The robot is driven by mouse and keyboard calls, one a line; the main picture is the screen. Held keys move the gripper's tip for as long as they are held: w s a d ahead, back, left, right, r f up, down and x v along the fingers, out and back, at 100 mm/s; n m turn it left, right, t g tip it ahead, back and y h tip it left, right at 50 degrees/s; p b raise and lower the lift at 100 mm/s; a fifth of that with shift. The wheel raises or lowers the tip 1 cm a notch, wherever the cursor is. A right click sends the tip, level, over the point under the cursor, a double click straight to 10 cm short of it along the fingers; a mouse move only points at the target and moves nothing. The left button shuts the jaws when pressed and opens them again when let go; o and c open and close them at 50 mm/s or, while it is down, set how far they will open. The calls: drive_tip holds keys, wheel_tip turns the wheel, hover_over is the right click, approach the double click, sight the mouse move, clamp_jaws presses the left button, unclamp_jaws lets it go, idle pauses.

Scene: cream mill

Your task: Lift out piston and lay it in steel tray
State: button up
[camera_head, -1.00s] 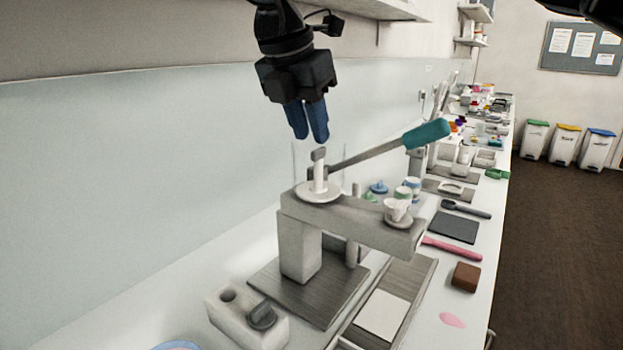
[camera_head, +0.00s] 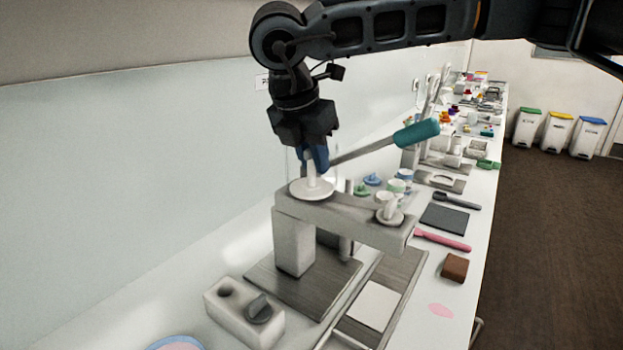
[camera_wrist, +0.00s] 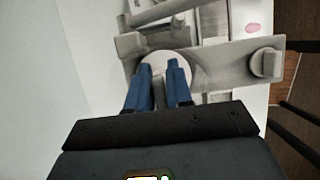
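The cream mill (camera_head: 345,215) stands on the counter, with a long teal-handled lever (camera_head: 415,133) at its top. The piston (camera_head: 311,168) is a pale upright stem above a round white disc (camera_head: 312,190) on the mill's beam. My gripper (camera_head: 318,163) points down at the stem's top, its blue fingers beside it. In the wrist view the fingers (camera_wrist: 158,66) are apart, with a grey piece between them and the disc beyond. I see no clear grip. A clear cylinder faintly surrounds the stem. A grey tray-like piece (camera_head: 410,262) in front holds a white square; I cannot tell whether it is the steel tray.
A white block (camera_head: 228,312) with a hole and grey knob stands at front left. A brown block (camera_head: 454,267), pink spatula (camera_head: 443,240) and dark mat (camera_head: 450,218) lie to the right. The wall is close behind.

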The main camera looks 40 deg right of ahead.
clamp_jaws()
drive_tip(key=shift+r, duration=0.1)
